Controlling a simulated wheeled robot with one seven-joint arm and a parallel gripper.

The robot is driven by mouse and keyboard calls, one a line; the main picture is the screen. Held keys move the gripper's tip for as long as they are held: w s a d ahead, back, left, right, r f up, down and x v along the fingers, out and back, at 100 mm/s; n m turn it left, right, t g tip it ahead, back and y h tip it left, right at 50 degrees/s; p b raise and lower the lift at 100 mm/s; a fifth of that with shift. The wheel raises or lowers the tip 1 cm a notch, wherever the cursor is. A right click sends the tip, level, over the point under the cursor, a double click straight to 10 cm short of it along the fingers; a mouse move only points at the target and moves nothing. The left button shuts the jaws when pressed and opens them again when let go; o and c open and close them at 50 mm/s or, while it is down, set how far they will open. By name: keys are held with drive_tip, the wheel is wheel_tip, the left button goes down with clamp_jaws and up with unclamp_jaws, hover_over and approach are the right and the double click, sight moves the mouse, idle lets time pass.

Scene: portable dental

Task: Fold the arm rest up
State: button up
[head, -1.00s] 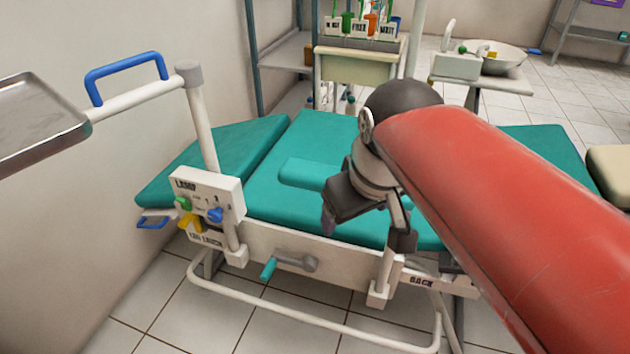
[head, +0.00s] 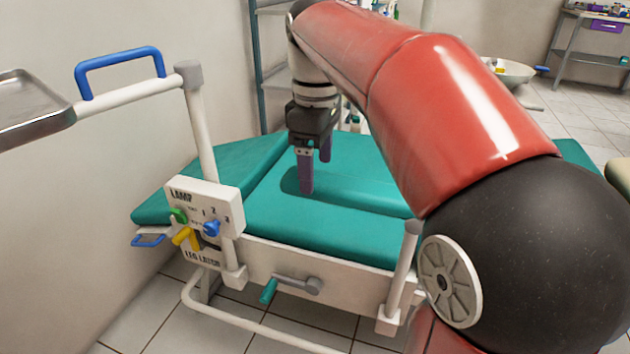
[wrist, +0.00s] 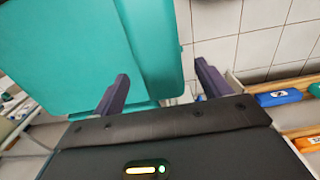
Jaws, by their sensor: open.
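A narrow teal pad (head: 350,193), which looks like the arm rest, lies flat along the teal chair (head: 310,222) in the head view. My gripper (head: 315,174) is open and empty, pointing down at this pad's left end. One dark purple finger appears in front of the pad and the other behind it; I cannot tell whether they touch it. In the wrist view my gripper (wrist: 161,68) has its fingers apart, with the edge of a teal pad (wrist: 155,40) showing between them. My arm hides the pad's right part in the head view.
A post carries a control box (head: 203,207) and a blue-handled tray arm (head: 120,65) at the left. A crank (head: 295,285) sticks out from the chair's near side. A shelf rack (head: 268,60) stands behind. A short upright post (head: 404,262) rises near my arm.

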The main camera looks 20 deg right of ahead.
sight(317, 177)
drive_tip(key=shift+f, duration=1.55)
drive_tip(key=shift+c, duration=0.5)
